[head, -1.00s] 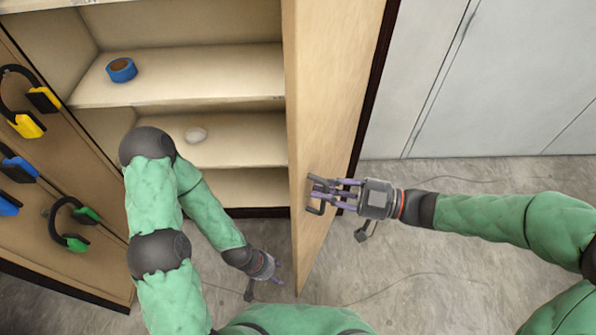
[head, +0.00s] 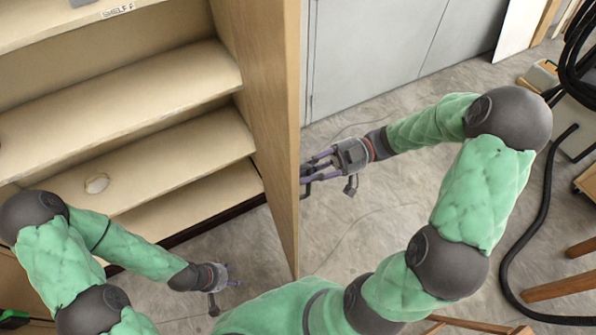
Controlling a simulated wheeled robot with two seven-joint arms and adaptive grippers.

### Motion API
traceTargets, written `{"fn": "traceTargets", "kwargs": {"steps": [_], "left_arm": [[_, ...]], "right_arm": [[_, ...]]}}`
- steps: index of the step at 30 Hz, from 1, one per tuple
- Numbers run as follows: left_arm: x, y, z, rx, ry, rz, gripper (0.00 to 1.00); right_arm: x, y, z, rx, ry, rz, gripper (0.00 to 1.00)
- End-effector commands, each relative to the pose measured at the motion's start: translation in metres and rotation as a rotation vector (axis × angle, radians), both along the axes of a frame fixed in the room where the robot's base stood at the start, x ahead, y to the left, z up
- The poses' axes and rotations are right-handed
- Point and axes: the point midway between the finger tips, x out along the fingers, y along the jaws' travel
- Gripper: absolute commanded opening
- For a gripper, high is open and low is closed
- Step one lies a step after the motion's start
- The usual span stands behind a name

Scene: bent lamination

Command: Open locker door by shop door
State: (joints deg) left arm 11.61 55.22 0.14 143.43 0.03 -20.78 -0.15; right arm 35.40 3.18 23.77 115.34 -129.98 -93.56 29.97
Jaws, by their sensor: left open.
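The wooden locker door (head: 256,90) stands swung out from the locker (head: 105,95), seen nearly edge-on in the middle of the head view. The shelves inside are exposed. My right gripper (head: 308,180) is on the right, at the door's outer face beside its near edge. The handle area there is mostly hidden, and I cannot tell whether the fingers grip it. My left gripper (head: 232,277) is open and empty, low on the left side of the door and apart from it.
A small pale object (head: 97,183) lies on a locker shelf. Grey cabinet doors (head: 375,50) stand behind, right of the door. A black hose (head: 532,235) and wooden legs (head: 560,288) are at the right. Concrete floor (head: 375,220) is clear between.

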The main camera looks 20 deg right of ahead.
Motion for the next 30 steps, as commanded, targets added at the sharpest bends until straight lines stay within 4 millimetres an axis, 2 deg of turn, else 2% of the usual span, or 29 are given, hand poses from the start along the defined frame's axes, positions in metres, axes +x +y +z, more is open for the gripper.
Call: {"fn": "traceTargets", "kwargs": {"steps": [11,12,14,25,30], "left_arm": [[0.000,0.000,0.000,0.000,0.000,0.000,0.51],[0.000,0.000,0.000,0.000,0.000,0.000,0.51],[0.000,0.000,0.000,0.000,0.000,0.000,0.51],[0.000,0.000,0.000,0.000,0.000,0.000,0.51],[0.000,0.000,0.000,0.000,0.000,0.000,0.51]], "right_arm": [[0.000,-0.001,0.000,0.001,0.001,0.001,0.00],[0.000,-0.001,0.000,0.001,0.001,0.001,0.28],[0.000,-0.001,0.000,0.001,0.001,0.001,0.45],[0.000,-0.003,0.000,0.000,0.000,-0.001,0.45],[0.001,-0.020,-0.001,-0.001,0.000,-0.003,0.45]]}}
